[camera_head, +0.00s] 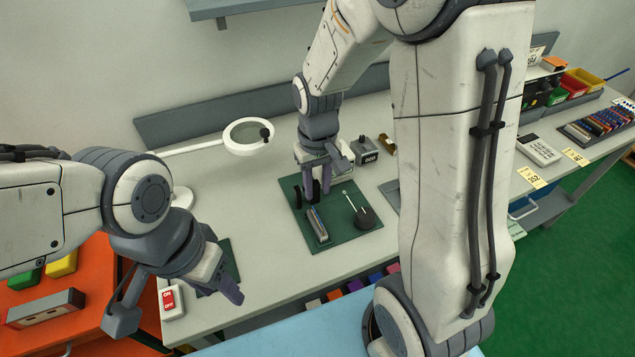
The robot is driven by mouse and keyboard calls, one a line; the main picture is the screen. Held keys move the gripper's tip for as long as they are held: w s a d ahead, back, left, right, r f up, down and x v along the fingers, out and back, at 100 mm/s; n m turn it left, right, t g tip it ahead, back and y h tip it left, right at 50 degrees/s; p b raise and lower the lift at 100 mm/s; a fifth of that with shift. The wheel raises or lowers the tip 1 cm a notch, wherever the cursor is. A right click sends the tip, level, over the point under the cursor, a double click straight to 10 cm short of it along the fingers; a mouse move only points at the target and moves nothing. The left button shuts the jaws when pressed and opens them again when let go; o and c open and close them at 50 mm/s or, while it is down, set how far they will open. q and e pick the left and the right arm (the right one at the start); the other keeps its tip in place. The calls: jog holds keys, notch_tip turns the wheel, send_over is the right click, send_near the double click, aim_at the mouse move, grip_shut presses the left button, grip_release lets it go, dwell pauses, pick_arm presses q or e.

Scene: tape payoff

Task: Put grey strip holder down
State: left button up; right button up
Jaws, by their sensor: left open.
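A narrow grey strip holder (318,226) with a dark and light striped top lies on the dark green mat (345,190). My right gripper (318,194) hangs over the mat just behind the holder, fingers pointing down. Its fingers look apart, with nothing clearly seen between them; the holder appears in front of them, and whether they touch cannot be told. A small black piece (298,196) stands beside the fingers. My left gripper (232,288) is open and empty above the front left of the table, near a second, smaller green mat (227,262).
A round dark dial with a pale lever (364,216) sits on the mat's right. A ring lamp (248,136) reaches over the back. A red-and-white switch box (172,300) is at front left. A grey counter box (364,151) stands behind the mat. Table left of the mat is clear.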

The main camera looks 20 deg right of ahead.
jog(key=s+a+r+n, duration=0.3)
jog(key=s+a, duration=0.3)
jog(key=s, duration=0.3)
jog(key=s+a+r+n+y, duration=0.1)
jog(key=s+a+r+n, duration=0.3)
jog(key=s, duration=0.5)
jog(key=shift+a, duration=1.25)
pick_arm(q)
jog(key=shift+d, duration=0.15)
pick_arm(e)
jog(key=shift+s+d+r, duration=0.1)
